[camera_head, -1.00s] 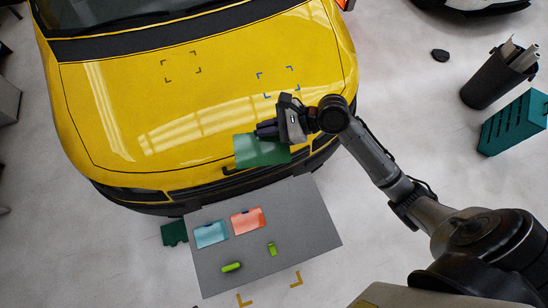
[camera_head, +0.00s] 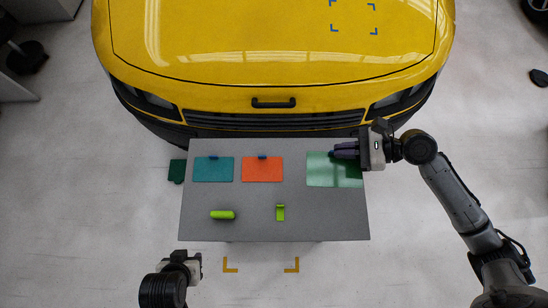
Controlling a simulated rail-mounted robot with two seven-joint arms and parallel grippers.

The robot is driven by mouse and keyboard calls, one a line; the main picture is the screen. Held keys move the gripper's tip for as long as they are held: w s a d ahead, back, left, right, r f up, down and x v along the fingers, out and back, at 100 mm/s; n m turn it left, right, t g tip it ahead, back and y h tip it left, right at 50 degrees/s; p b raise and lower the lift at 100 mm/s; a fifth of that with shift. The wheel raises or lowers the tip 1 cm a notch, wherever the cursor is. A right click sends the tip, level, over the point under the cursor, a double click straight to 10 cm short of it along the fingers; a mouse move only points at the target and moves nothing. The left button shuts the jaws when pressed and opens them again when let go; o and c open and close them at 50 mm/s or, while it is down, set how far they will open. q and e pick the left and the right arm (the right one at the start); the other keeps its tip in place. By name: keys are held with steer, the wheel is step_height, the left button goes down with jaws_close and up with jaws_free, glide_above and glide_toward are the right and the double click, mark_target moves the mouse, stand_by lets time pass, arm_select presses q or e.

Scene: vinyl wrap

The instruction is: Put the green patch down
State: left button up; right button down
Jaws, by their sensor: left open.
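The green patch (camera_head: 335,175) is a flat translucent sheet at the right end of the grey table (camera_head: 270,230). My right gripper (camera_head: 345,151) is at its upper edge, fingers pointing left, and looks shut on that edge. I cannot tell whether the patch rests on the table or hangs slightly above it. My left gripper (camera_head: 194,264) is at the lower left, off the table's front edge, open and empty.
A teal patch (camera_head: 213,170) and an orange patch (camera_head: 262,170) lie on the table. A lime-green cylinder (camera_head: 222,215) and a small lime-green tool (camera_head: 280,213) lie in front of them. The yellow car (camera_head: 270,70) stands behind the table.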

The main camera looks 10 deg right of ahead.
step_height(320, 180, down, 12)
steer(key=s+d+g+b, duration=0.1)
steer(key=s+b, duration=0.1)
steer(key=b, duration=0.7)
steer(key=shift+s+d+r, duration=0.15)
steer(key=shift+s, duration=0.15)
steer(key=shift+y, duration=0.3)
steer(key=w+d+f+b, duration=0.1)
steer(key=w+d+f, duration=0.1)
steer(key=w, duration=0.1)
steer(key=w+d+f+b, duration=0.2)
steer(key=w, duration=0.1)
steer(key=w+d+f+b, duration=0.2)
steer(key=w, duration=0.1)
steer(key=shift+w+f, duration=0.15)
steer(key=shift+f, duration=0.2)
steer(key=shift+w+d+f, duration=0.15)
steer(key=shift+w+d, duration=0.05)
steer(key=shift+w, duration=0.05)
steer(key=shift+f+b, duration=1.1)
steer(key=shift+f, duration=0.95)
steer(key=c, duration=1.3)
jaws_free()
